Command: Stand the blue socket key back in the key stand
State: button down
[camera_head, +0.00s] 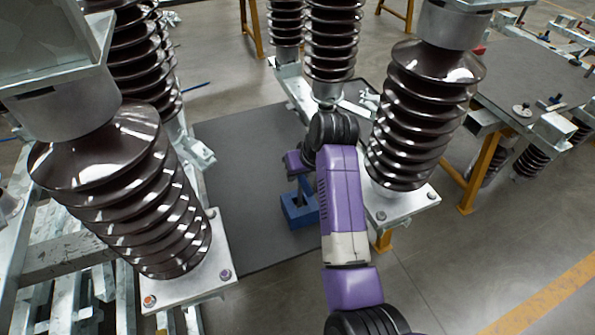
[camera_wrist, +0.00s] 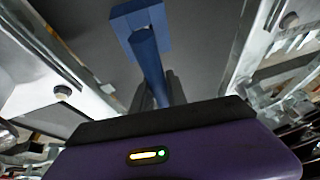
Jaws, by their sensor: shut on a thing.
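The blue socket key (camera_wrist: 150,70) is a straight blue shaft gripped between my dark fingers. In the wrist view it runs from my gripper (camera_wrist: 163,92) up to a blue block, the key stand (camera_wrist: 124,22). In the head view the key stand (camera_head: 300,216) sits on the dark grey mat, and part of the key (camera_head: 303,186) shows just above it. My gripper (camera_head: 298,163) is over the stand, partly hidden by my arm. The key's far end overlaps the stand in both views; I cannot tell whether it is inside it or only in front.
Large brown ribbed insulators stand left (camera_head: 125,190) and right (camera_head: 420,115) of the mat (camera_head: 250,150), on metal plates. More insulators (camera_head: 332,40) stand behind. A grey table (camera_head: 530,75) with small parts is at the right. The mat left of the stand is clear.

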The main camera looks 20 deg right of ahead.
jog(key=shift+f, duration=0.45)
jog(key=c, duration=1.2)
grip_release()
jog(key=shift+c, duration=0.2)
jog(key=shift+r, duration=0.1)
jog(key=v, duration=0.7)
jog(key=shift+s+r+b, duration=0.1)
jog(key=shift+r+b, duration=0.2)
